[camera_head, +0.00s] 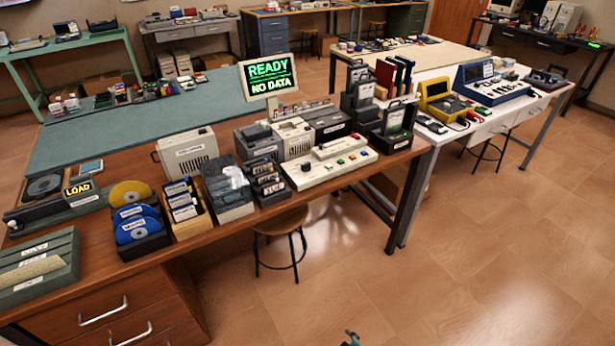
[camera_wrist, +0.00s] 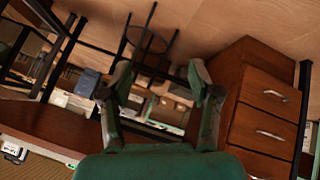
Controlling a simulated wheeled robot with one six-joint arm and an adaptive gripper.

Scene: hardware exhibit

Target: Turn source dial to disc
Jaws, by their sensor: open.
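A cream control console (camera_head: 330,160) lies near the right front of the wooden desk. It carries small coloured buttons and dark controls, but I cannot tell which is the source dial or where it points. A monitor (camera_head: 268,76) behind it reads "READY" and "NO DATA" in green. My gripper (camera_wrist: 160,90) is open and empty in the wrist view, its green fingers apart, tilted against the scene. In the head view only a small green tip of it (camera_head: 351,338) shows at the bottom edge, over the floor and well away from the console.
A gold disc (camera_head: 130,193) and blue discs stand in a dark rack on the desk's left, beside a drive marked "LOAD" (camera_head: 79,190). A stool (camera_head: 280,228) stands under the front edge. Drawers (camera_wrist: 268,110) show in the wrist view.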

